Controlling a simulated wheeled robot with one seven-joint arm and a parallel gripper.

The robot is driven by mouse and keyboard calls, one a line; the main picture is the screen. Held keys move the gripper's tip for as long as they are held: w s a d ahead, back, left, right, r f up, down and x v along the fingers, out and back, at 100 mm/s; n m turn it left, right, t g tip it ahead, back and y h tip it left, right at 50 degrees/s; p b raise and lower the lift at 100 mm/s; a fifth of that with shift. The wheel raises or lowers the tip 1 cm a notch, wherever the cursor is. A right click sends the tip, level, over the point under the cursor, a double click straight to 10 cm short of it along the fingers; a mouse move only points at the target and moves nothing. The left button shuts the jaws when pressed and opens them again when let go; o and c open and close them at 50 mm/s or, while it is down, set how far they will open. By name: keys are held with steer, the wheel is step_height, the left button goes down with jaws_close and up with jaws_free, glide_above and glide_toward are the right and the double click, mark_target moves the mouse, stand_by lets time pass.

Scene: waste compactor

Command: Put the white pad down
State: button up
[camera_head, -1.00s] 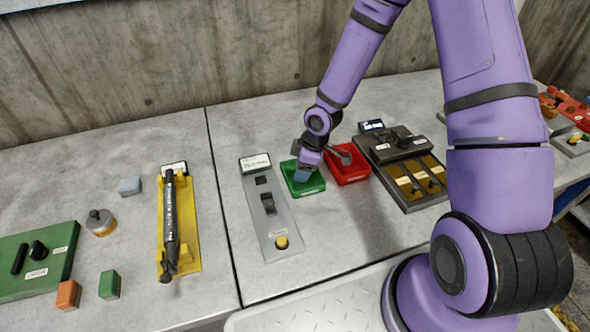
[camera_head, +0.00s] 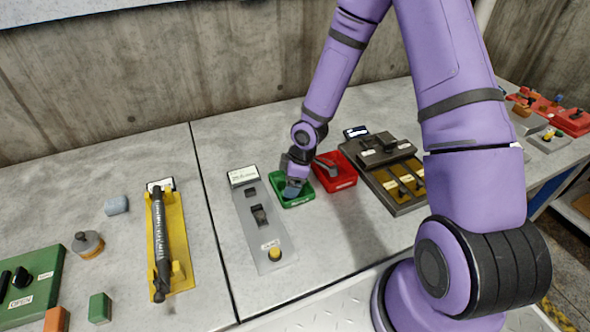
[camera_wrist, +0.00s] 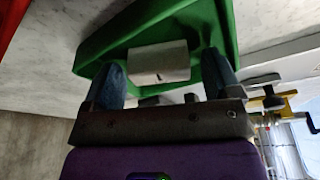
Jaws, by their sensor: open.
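The white pad (camera_wrist: 158,62) is a small pale block. In the wrist view it lies inside the green tray (camera_wrist: 228,28), between my two blue-tipped fingers. My gripper (camera_wrist: 163,64) is open, with a gap showing beside the pad on each side. In the head view my gripper (camera_head: 293,188) reaches down into the green tray (camera_head: 307,199). The pad cannot be made out there, behind the gripper.
A red tray (camera_head: 343,180) with a grey tool stands just right of the green tray. A grey switch panel (camera_head: 245,215) is at its left. A dark box with yellow slots (camera_head: 390,180) stands further right. Bare bench lies in front of the trays.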

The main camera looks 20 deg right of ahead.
steer(key=s+d+r+m+h, duration=0.2)
steer(key=s+r, duration=0.1)
steer(key=r, duration=0.7)
steer(key=s+d+r+m+t+h, duration=0.1)
steer(key=s+d+r+m, duration=0.2)
steer(key=r, duration=0.7)
steer(key=s+d+r+m+h, duration=0.2)
steer(key=s+r, duration=0.1)
steer(key=r, duration=0.7)
steer(key=s+r+m+t+y, duration=0.1)
steer(key=s+r+m, duration=0.2)
steer(key=s+r, duration=0.3)
steer(key=s+r+m+t+y, duration=0.1)
steer(key=s+r, duration=0.4)
steer(key=s, duration=0.5)
steer(key=m+t, duration=0.1)
steer(key=m, duration=0.1)
steer(key=shift+r+m, duration=0.3)
steer(key=shift+r, duration=0.1)
